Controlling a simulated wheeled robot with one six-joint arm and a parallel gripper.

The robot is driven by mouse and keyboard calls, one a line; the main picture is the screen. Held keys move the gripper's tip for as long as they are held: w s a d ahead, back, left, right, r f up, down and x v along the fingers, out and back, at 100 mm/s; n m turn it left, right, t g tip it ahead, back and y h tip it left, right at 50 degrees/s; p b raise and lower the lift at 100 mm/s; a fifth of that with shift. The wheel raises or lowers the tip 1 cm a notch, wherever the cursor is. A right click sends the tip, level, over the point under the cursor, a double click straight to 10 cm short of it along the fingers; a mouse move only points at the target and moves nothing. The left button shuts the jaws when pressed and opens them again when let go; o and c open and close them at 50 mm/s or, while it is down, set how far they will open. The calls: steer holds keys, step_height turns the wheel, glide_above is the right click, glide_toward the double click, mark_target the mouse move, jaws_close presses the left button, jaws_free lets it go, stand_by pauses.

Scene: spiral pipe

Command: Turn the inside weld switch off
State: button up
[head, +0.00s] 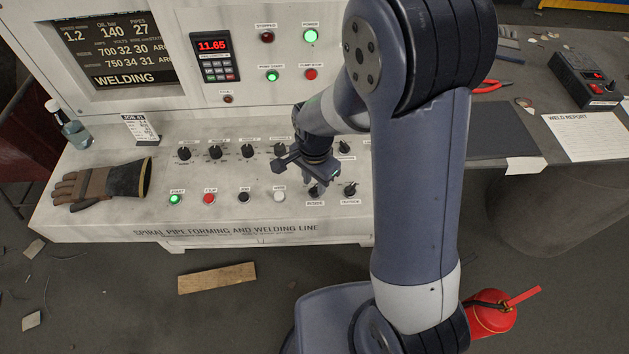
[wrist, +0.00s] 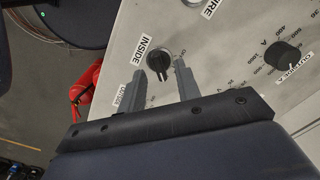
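The inside weld switch is a black rotary knob with the label INSIDE. In the head view the knob (head: 314,191) is on the lower right of the sloped console, partly covered by my gripper (head: 307,173). In the wrist view the knob (wrist: 158,64) lies just beyond and between the fingertips of my gripper (wrist: 161,72). The fingers are apart, with nothing held, and I cannot tell whether they touch the knob. Its grip bar runs roughly up and down in the wrist view.
The outside switch (head: 350,190) is close to the right of the inside one. A white button (head: 279,195) sits to its left, and several black dials (head: 248,151) line the row above. A glove (head: 103,186) lies far left. A grey table (head: 500,190) stands at right.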

steer(key=shift+f, duration=0.7)
steer(key=shift+c, duration=0.3)
jaws_close()
